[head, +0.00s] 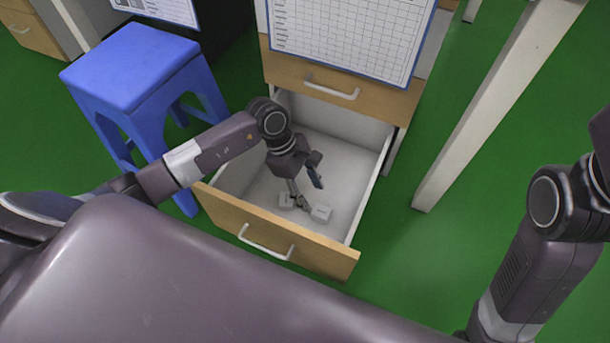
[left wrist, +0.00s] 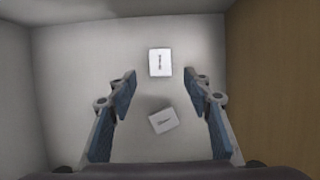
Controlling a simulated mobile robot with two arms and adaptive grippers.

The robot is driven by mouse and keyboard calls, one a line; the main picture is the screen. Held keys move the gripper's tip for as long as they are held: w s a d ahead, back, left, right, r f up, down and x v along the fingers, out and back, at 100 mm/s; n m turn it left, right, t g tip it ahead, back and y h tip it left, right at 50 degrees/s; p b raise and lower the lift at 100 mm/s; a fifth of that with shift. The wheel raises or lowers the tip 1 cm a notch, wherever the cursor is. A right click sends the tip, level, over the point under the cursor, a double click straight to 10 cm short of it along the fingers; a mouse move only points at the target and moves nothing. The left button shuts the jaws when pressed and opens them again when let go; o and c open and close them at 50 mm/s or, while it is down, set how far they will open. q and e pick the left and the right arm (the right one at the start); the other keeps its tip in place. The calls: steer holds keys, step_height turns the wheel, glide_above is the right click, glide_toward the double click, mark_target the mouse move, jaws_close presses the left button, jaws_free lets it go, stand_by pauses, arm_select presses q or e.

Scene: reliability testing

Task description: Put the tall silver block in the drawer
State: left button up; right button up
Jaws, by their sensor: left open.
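The drawer (head: 348,163) is pulled open, with a pale interior and a wooden front. My left gripper (head: 307,188) is inside the drawer, pointing down, open with nothing between its fingers. Two small whitish blocks with dark print lie on the drawer floor: one block (head: 286,201) is left of the fingers and the other block (head: 321,213) right of them. In the left wrist view, one block (left wrist: 160,62) lies just beyond the fingertips (left wrist: 160,82) and a tilted block (left wrist: 163,121) lies below. I cannot tell which is the tall silver one. My right gripper is out of view.
A blue stool (head: 135,70) stands left of the drawer. A closed drawer front (head: 300,75) and a printed sheet (head: 350,35) are above it. A pale table leg (head: 490,110) rises to the right. The drawer walls surround my left gripper closely.

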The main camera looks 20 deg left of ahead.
arm_select(q)
steer(key=shift+p+v, duration=0.75)
steer(key=shift+v, duration=1.4)
